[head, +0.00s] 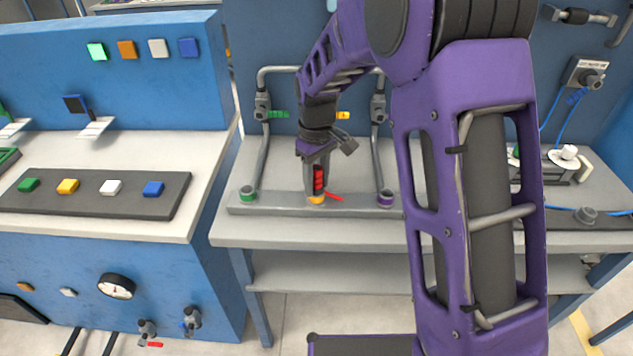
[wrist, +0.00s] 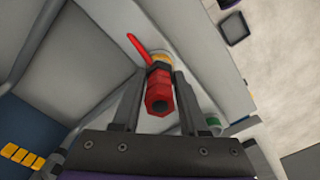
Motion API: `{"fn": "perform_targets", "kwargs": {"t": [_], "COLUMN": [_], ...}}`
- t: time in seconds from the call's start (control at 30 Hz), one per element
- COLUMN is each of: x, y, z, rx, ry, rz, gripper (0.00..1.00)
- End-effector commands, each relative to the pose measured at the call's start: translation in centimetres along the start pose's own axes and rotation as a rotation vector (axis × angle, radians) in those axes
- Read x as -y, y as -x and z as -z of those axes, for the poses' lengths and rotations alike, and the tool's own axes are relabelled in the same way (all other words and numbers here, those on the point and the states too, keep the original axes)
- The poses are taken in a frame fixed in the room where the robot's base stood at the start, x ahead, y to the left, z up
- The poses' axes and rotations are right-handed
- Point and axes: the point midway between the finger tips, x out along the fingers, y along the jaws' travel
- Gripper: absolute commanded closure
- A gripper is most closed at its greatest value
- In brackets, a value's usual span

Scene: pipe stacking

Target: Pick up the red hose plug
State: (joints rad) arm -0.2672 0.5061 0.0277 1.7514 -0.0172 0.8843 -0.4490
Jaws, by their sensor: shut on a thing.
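The red hose plug (head: 319,177) stands upright at the yellow-ringed socket (head: 316,200) in the middle of the grey bar. A thin red lever sticks out to the right at its foot. In the wrist view the red plug (wrist: 158,92) sits between my two fingers, with its far end at the yellow ring (wrist: 160,58). My gripper (head: 315,178) points down from above and is shut on the plug. I cannot tell whether the plug is still seated in the socket.
The grey bar (head: 275,207) also holds a green-ringed socket (head: 247,193) at left and a purple-ringed one (head: 385,198) at right, each with a grey pipe rising from it. A blue wall stands behind. A button panel (head: 95,193) lies on the left bench.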

Motion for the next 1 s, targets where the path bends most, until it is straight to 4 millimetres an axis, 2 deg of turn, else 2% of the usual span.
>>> {"fn": "perform_targets", "kwargs": {"t": [0.27,0.7,0.83,1.0], "x": [0.0,-0.1,0.0,0.0], "y": [0.7,8.6,9.8,10.1], "z": [0.1,0.1,0.0,0.0], "rx": [-0.002,-0.003,-0.001,0.000], "ry": [0.000,-0.001,0.000,0.000], "rz": [-0.001,-0.002,-0.001,0.000], "gripper": [1.00,1.00,1.00,1.00]}}
